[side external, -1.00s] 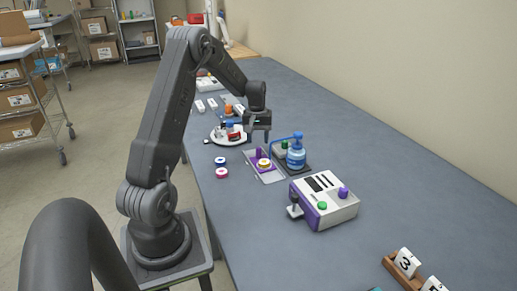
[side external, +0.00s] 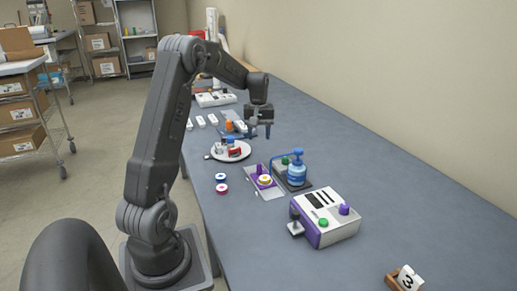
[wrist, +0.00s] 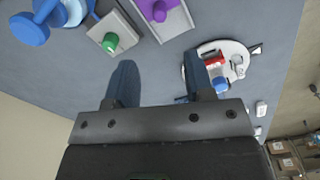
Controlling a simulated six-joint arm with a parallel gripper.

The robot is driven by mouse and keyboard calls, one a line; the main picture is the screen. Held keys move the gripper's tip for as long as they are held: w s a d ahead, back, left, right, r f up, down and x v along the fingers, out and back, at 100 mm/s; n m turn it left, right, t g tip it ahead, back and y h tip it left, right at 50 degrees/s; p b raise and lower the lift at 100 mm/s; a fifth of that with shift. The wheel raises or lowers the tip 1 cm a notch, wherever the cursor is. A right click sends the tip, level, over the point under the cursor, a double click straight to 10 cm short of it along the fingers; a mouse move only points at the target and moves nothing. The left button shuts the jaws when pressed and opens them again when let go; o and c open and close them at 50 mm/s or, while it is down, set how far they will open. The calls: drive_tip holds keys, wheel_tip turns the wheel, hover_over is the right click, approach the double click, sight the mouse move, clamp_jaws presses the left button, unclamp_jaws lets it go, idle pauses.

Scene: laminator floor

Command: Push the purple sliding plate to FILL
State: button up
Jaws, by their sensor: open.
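The purple sliding plate (side external: 252,180) lies in a light grey track on the blue-grey table, with an upright purple knob (side external: 259,169) and a yellow-and-white ring beside it. In the wrist view the purple knob (wrist: 159,11) and part of the grey track show at the top edge. No FILL marking is legible. My gripper (side external: 261,134) is open and empty, raised above the table behind the sliding plate and near the white round dish. In the wrist view its two fingers (wrist: 160,77) are well apart, with bare table between them.
A blue bottle-like pump (side external: 297,172) and a green knob (side external: 285,160) stand right of the track. A white round dish (side external: 218,155) with small items is behind it. A white-and-purple machine (side external: 325,219) stands in front. Two small rolls (side external: 221,182) lie left.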

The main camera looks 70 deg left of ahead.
sight(260, 164)
wheel_tip(260, 164, down, 14)
drive_tip(key=shift+w+f+n+g, duration=0.1)
drive_tip(key=shift+n+g, duration=0.2)
drive_tip(key=shift+n, duration=0.9)
clamp_jaws()
